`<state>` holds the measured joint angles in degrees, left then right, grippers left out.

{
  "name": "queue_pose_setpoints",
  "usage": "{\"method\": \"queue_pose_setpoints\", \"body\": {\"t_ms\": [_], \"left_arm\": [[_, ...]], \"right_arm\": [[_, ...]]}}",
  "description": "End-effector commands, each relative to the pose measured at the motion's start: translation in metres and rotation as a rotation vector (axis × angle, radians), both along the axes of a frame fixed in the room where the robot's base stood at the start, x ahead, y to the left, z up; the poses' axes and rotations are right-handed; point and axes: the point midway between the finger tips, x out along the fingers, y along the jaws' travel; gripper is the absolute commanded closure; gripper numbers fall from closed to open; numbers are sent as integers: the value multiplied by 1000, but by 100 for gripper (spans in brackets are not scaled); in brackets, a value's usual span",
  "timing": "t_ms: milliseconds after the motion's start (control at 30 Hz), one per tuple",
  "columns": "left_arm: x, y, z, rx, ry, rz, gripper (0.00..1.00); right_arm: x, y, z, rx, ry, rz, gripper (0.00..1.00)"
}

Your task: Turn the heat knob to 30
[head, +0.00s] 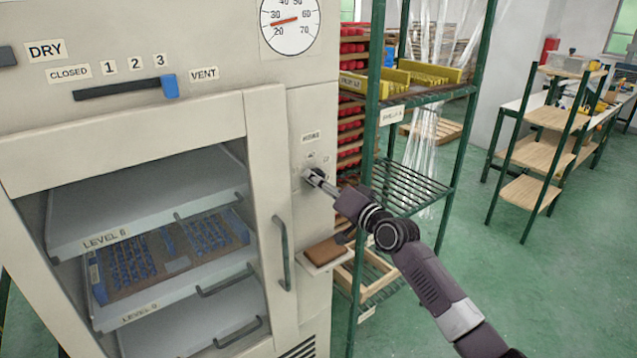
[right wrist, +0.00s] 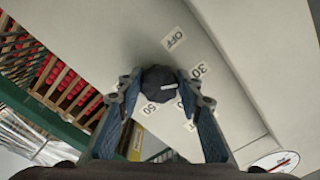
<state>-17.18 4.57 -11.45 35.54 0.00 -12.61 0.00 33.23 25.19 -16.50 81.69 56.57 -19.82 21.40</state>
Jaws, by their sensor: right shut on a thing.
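The heat knob (right wrist: 158,79) is dark and round with a short white mark on its face. In the right wrist view it sits between the fingertips of my right gripper (right wrist: 160,86), which is shut on it. The mark points toward the lower right. An OFF label (right wrist: 173,39) is above the knob, a 30 label (right wrist: 199,70) to its right and a 50 label (right wrist: 150,108) below; other labels are partly hidden by a finger. In the head view my right gripper (head: 315,178) reaches the panel of the drying cabinet (head: 307,120). My left gripper is not in view.
A round gauge (head: 290,24) is above the panel. A slider with a blue handle (head: 170,86) is at the upper left. The glazed cabinet door has a vertical handle (head: 282,252). A green rack (head: 370,110) stands close to the right of the cabinet. The green floor farther right is open.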

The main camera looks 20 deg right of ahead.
Motion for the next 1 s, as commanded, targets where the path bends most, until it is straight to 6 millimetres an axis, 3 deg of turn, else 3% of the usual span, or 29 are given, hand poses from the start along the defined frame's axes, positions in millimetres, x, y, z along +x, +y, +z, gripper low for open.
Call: {"method": "queue_pose_setpoints", "body": {"t_ms": [167,200,333,733,1000], "left_arm": [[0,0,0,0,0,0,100],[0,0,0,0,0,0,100],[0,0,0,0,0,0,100],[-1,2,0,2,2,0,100],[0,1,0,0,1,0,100]], "right_arm": [[0,0,-1,-2,2,0,91],[0,0,-1,-2,2,0,62],[0,0,-1,-2,1,0,49],[-6,-2,-1,-2,1,0,49],[-47,-17,-2,-4,2,0,49]]}}
